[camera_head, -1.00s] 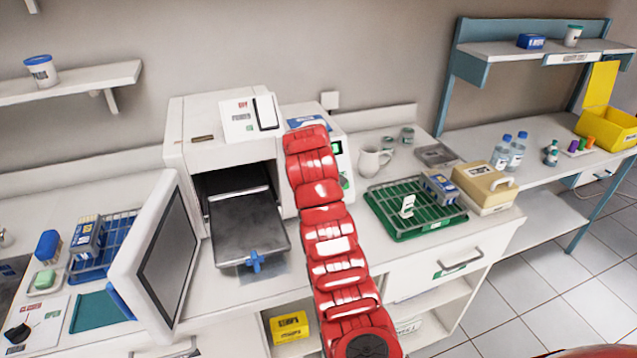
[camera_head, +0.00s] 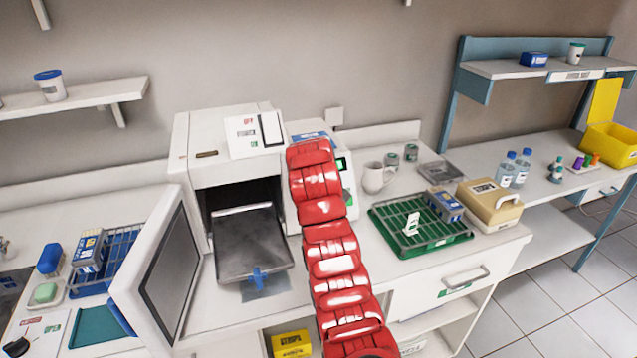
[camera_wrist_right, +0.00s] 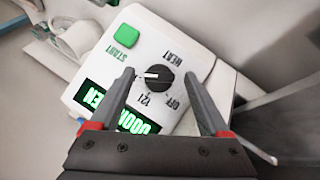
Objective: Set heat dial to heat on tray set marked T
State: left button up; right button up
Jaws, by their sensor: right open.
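The white sterilizer (camera_head: 225,180) stands on the counter with its door open and a dark tray (camera_head: 250,245) pulled partly out. Its black heat dial (camera_wrist_right: 162,83) shows in the right wrist view, with its white pointer toward the left of the picture. The labels HEAT, OFF and 121 lie around it, upside down. My right gripper (camera_wrist_right: 159,73) is open, with one finger on each side of the dial; contact cannot be told. In the head view my red right arm hides the dial and gripper. My left gripper is not in view. No T mark is readable.
A green start button (camera_wrist_right: 127,36) and a lit green display (camera_wrist_right: 115,112) are near the dial. A green rack tray (camera_head: 420,226) and a beige box (camera_head: 490,204) stand to the right. The open door (camera_head: 160,275) juts out at left.

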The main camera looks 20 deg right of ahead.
jog(key=p+v, duration=0.2)
jog(key=v, duration=1.4)
jog(key=shift+s+d+f, duration=0.1)
jog(key=shift+s, duration=0.05)
